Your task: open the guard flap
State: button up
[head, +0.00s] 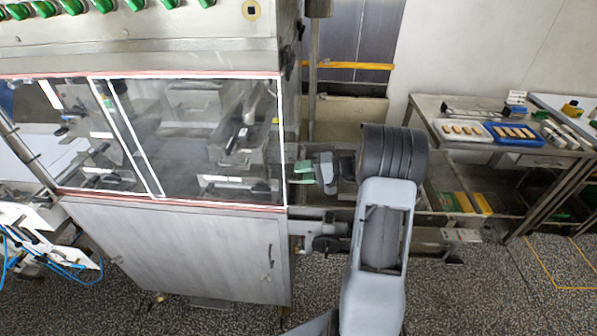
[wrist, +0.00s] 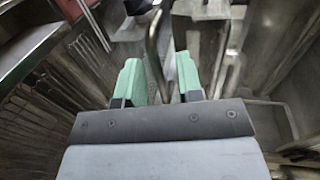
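A steel machine has a clear guard panel (head: 205,140) with white edges on its front; it looks closed. I cannot tell for sure whether this panel is the guard flap. My gripper (head: 303,171) is at the right side of the machine, beyond the panel's right edge; its green fingertips look close to the machine's side. In the wrist view my gripper (wrist: 160,80) has its two green fingers apart. A bent metal rod (wrist: 153,45) shows between and beyond them; whether it touches a finger I cannot tell.
A metal table (head: 436,108) with a white tray (head: 462,141) and a blue tray (head: 538,141) of bars stands at the right. A conveyor frame runs behind my arm. A cabinet with a door handle (head: 270,256) is below the panel. Speckled floor is clear at the lower right.

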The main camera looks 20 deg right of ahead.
jog(key=shift+w+a, duration=0.15)
jog(key=shift+a, duration=0.1)
grip_shut()
dwell(0.4)
